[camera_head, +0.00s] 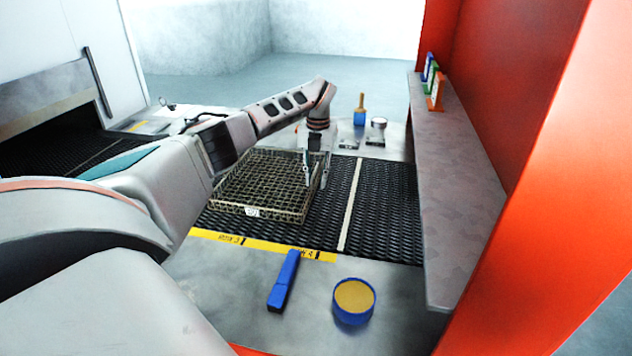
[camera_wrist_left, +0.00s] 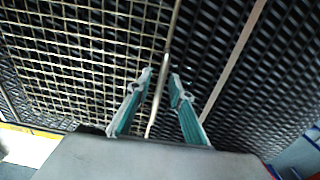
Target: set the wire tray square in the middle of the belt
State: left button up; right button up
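The wire tray (camera_head: 252,211), a shallow mesh basket with a white tag on its front, lies on the dark mesh belt (camera_head: 385,205), left of a pale stripe (camera_head: 350,205) across the belt. Its right rim does not look quite parallel to the stripe. My left gripper (camera_head: 316,183) is at the tray's right side, pointing down. In the left wrist view, the gripper's teal fingers (camera_wrist_left: 162,75) stand apart with the tray's rim (camera_wrist_left: 163,85) between them and gaps visible. My right gripper is not in view.
A blue bar-like tool (camera_head: 284,280) and a blue round tub (camera_head: 353,302) sit on the front metal plate (camera_head: 240,300). A brush (camera_head: 360,110) and a small cup (camera_head: 377,127) stand behind the belt. A grey shelf (camera_head: 455,180) flanks the right. The belt right of the stripe is clear.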

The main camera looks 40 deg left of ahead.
pick_arm(q)
notch_tip(320, 180, up, 11)
jog(key=shift+d, duration=0.15)
dwell(0.7)
